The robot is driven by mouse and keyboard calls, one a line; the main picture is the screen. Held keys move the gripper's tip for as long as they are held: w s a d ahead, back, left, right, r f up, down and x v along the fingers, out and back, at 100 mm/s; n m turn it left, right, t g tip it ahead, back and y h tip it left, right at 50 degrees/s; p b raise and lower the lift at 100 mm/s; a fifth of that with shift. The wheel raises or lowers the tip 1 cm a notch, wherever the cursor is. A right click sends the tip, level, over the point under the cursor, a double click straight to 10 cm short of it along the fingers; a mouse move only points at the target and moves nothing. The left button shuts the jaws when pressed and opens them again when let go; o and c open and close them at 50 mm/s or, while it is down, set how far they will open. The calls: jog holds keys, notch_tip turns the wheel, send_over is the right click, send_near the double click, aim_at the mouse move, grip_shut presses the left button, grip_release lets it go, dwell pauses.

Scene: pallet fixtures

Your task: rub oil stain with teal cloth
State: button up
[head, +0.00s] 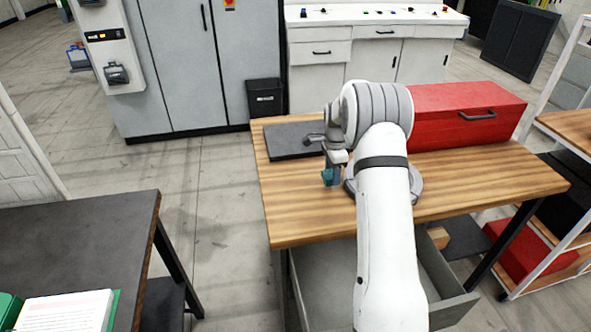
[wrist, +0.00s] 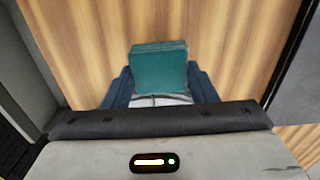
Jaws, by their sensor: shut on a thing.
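The teal cloth (wrist: 158,68) is a folded block held between the two blue fingers of my gripper (wrist: 158,95) in the wrist view. In the head view my gripper (head: 330,173) is over the left part of the wooden table (head: 300,215), with a bit of the teal cloth showing at its tip. The wood grain lies beneath the cloth; I cannot tell whether the cloth touches it. I cannot make out an oil stain in either view; my arm hides part of the tabletop.
A dark flat slab (head: 290,140) lies at the table's back left. A red toolbox (head: 465,115) stands at the back right. A grey round thing (head: 415,187) shows partly behind my arm. An open drawer (head: 440,285) juts out below the table's front. The right tabletop is clear.

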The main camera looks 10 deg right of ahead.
jog(key=shift+r+p, duration=0.95)
jog(key=shift+r, duration=1.2)
